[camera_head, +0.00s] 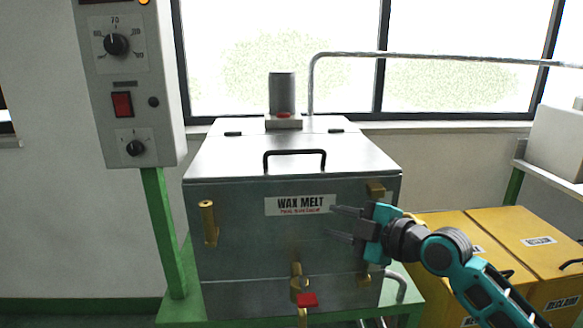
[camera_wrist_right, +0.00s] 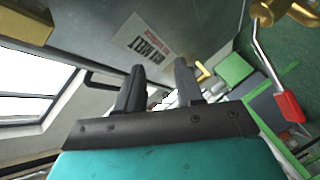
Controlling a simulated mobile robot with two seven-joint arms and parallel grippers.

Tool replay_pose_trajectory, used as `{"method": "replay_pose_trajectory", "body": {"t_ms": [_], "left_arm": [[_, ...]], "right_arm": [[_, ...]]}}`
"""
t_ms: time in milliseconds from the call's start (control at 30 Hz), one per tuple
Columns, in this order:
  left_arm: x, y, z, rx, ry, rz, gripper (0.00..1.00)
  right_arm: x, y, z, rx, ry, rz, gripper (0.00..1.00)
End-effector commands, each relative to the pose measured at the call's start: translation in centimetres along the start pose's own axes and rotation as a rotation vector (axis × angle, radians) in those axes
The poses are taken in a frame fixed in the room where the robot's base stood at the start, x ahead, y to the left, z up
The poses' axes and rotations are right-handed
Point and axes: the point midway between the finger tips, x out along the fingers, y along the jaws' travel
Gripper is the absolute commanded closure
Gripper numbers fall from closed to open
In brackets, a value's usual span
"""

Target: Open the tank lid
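The wax melt tank (camera_head: 250,245) is a grey metal box standing on a green frame. Its lid (camera_head: 235,160) lies flat and closed on top, with a black bar handle (camera_head: 295,152) near the front edge and hinges at the back. My right gripper (camera_head: 332,222) is in front of the tank's front face, below and right of the handle, with its fingers apart and nothing between them. In the right wrist view the two dark fingers (camera_wrist_right: 158,88) are also apart, with the tank's label (camera_wrist_right: 143,48) beyond them. My left gripper is in neither view.
A control box (camera_head: 125,85) on a green post stands left of the tank. Brass fittings (camera_head: 208,222) and a red-handled valve (camera_head: 306,300) stick out of the front face. Yellow cabinets (camera_head: 525,235) stand at right. A pipe (camera_head: 440,58) runs behind the tank.

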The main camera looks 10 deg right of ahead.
Motion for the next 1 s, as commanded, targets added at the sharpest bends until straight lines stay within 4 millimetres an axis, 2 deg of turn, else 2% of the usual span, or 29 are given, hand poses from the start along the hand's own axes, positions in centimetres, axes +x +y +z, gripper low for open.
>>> {"method": "replay_pose_trajectory", "body": {"t_ms": [33,100,200,300,433,567,1000], "left_arm": [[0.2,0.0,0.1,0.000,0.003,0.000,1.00],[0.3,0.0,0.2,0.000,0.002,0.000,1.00],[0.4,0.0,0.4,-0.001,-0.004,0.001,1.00],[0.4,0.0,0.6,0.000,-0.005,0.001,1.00],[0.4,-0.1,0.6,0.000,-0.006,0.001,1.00],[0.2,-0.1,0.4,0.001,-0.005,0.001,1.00],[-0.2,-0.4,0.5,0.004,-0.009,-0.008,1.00]], "right_arm": [[-0.1,2.6,-0.9,-0.095,0.028,0.006,0.63],[-0.6,5.3,-2.2,-0.202,0.063,0.008,0.63],[-1.3,8.2,-3.8,-0.324,0.101,0.012,0.63],[-1.9,10.0,-4.9,-0.401,0.124,0.015,0.63],[-2.0,10.9,-5.5,-0.442,0.138,0.018,0.63],[-0.7,11.0,-5.9,-0.445,0.143,0.019,0.63],[7.8,10.9,-7.1,-0.442,0.141,0.019,0.63]]}}
